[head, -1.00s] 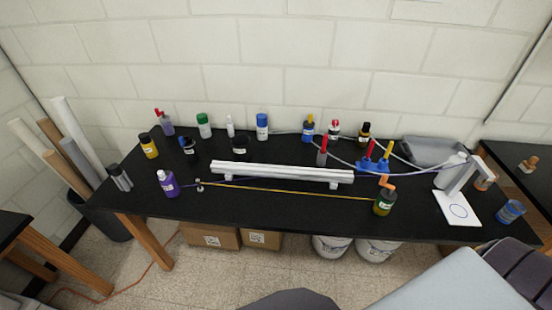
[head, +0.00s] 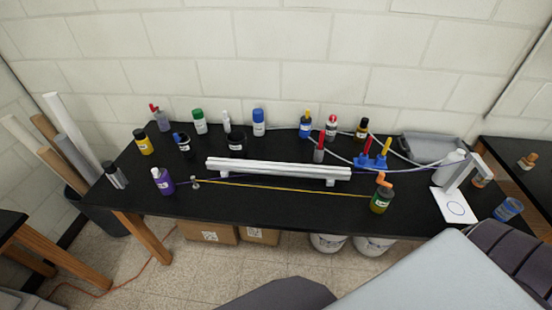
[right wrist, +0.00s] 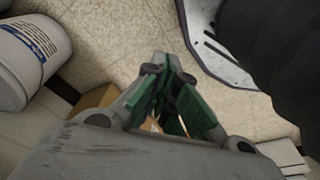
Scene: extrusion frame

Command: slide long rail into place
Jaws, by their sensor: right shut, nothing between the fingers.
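The long rail (head: 278,168) is a pale grey bar. It lies left to right near the middle of the black table, raised on small supports near its two ends. My right gripper (right wrist: 172,122) shows in the right wrist view with green fingers brought together and nothing between them. It points down over the floor, away from the rail. The rail does not show in the right wrist view. My left gripper is in neither view.
The black table (head: 290,208) holds a purple bottle (head: 163,181), a dark green bottle (head: 381,198) with an orange top, and a yellow line in front of the rail. Several bottles stand behind. A white stand (head: 455,203) is right. A bucket (right wrist: 32,55) stands below.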

